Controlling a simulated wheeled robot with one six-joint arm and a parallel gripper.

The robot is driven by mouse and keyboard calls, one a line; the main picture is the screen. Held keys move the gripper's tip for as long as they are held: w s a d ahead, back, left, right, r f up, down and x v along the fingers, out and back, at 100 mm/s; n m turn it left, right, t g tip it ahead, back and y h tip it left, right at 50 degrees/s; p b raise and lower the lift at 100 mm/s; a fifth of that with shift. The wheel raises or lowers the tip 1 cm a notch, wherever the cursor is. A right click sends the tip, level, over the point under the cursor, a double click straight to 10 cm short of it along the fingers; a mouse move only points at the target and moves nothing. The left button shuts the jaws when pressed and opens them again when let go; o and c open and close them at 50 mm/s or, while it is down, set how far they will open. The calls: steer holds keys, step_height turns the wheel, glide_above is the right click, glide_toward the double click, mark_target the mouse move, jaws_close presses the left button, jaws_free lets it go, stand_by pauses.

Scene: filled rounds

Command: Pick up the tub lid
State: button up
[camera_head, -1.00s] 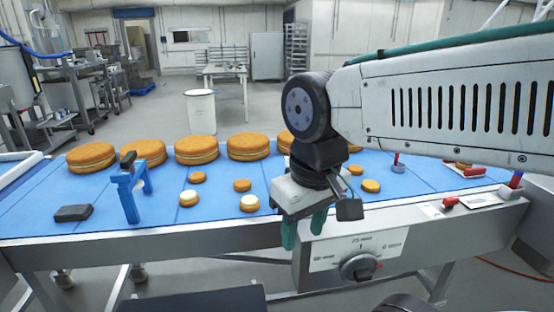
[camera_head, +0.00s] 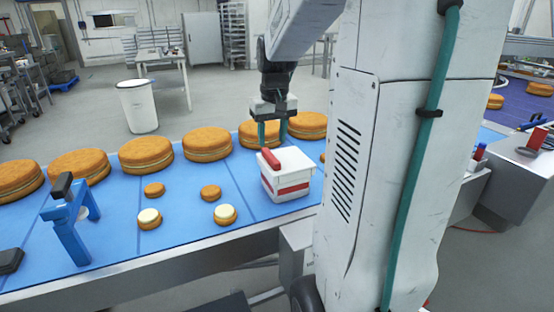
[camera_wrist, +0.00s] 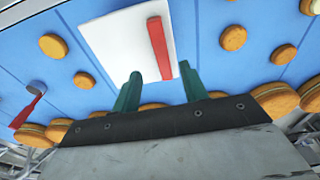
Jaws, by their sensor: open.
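The tub (camera_head: 287,190) is a white box with a red band, standing on the blue belt in the head view. Its white lid (camera_head: 296,160) sits on top and carries a red bar handle (camera_head: 270,158). In the wrist view the lid (camera_wrist: 112,40) shows as a white square with the red handle (camera_wrist: 158,48) across it. My gripper (camera_head: 272,140) has two green fingers and is above the far side of the lid. In the wrist view the gripper (camera_wrist: 160,85) is open, its fingertips apart, with nothing between them. The handle lies just ahead of the fingertips.
Large filled rounds (camera_head: 207,144) line the far side of the blue belt (camera_head: 110,210). Small rounds (camera_head: 225,214) lie left of the tub. A blue stand with a dark top (camera_head: 68,230) is at the left. A white bin (camera_head: 138,106) stands on the floor behind.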

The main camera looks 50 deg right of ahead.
mark_target(271, 155)
steer(key=f, duration=0.5)
steer(key=shift+w+a+f, duration=0.1)
steer(key=shift+w+f, duration=0.1)
steer(key=shift+w, duration=0.05)
steer(key=shift+c, duration=0.3)
jaws_close()
steer(key=shift+r, duration=0.1)
